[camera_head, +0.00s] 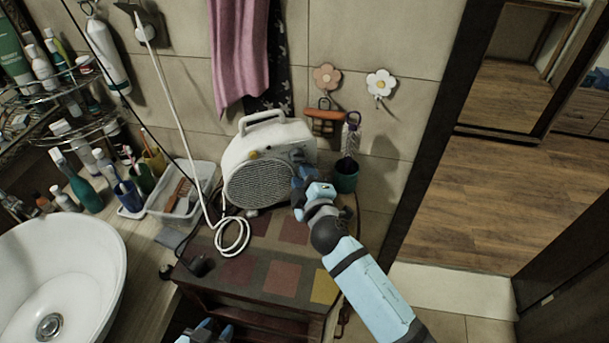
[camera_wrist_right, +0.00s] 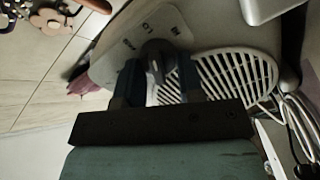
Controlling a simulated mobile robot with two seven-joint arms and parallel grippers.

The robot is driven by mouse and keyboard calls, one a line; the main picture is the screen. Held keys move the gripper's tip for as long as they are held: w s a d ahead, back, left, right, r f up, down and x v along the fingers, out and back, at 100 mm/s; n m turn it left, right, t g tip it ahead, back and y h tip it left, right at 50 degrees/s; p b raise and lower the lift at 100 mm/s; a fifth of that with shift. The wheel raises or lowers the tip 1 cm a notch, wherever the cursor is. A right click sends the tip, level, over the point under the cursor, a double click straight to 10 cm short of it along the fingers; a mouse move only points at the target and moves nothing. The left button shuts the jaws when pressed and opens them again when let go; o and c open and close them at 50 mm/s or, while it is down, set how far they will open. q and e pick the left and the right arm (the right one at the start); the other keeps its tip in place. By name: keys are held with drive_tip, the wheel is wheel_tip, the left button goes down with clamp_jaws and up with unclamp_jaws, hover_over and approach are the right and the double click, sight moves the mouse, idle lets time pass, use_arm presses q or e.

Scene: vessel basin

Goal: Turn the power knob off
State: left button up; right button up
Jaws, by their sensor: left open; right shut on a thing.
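A white fan heater (camera_head: 270,140) with a round front grille and a top handle stands on the tiled-top cabinet in the head view. Its side panel (camera_wrist_right: 170,20) with printed marks shows in the right wrist view. The dark power knob (camera_wrist_right: 155,50) sits on that panel between my right gripper's fingers. My right gripper (camera_head: 303,175) is at the heater's right side, shut on the knob; its fingers also show in the right wrist view (camera_wrist_right: 158,78). My left gripper (camera_head: 208,332) is low at the bottom edge of the head view, open and partly cut off, away from the heater.
A dark green cup (camera_head: 345,177) with a brush stands just right of the heater. A white cord (camera_head: 232,240) lies coiled in front of it. A clear tray (camera_head: 180,190) and white basin (camera_head: 60,275) are on the left. A pink towel (camera_head: 238,50) hangs behind.

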drive_tip(key=n+p, duration=0.1)
drive_tip(key=n, duration=0.4)
drive_tip(key=shift+f+n, duration=0.15)
drive_tip(key=shift+n, duration=0.15)
drive_tip(key=n+p, duration=0.1)
drive_tip(key=n, duration=0.3)
drive_tip(key=shift+f, duration=0.15)
drive_tip(key=n+p, duration=0.2)
drive_tip(key=n, duration=0.3)
drive_tip(key=shift+d, duration=0.1)
drive_tip(key=n, duration=0.2)
drive_tip(key=n+p, duration=0.1)
drive_tip(key=n, duration=0.1)
drive_tip(key=shift+w+d+f, duration=0.1)
drive_tip(key=shift+d+f, duration=0.05)
drive_tip(key=shift+f, duration=0.05)
drive_tip(key=shift+n+p, duration=0.45)
drive_tip(key=shift+n, duration=0.75)
drive_tip(key=shift+f+n, duration=0.1)
drive_tip(key=shift+n, duration=0.2)
drive_tip(key=o, duration=0.9)
drive_tip(key=shift+c, duration=0.2)
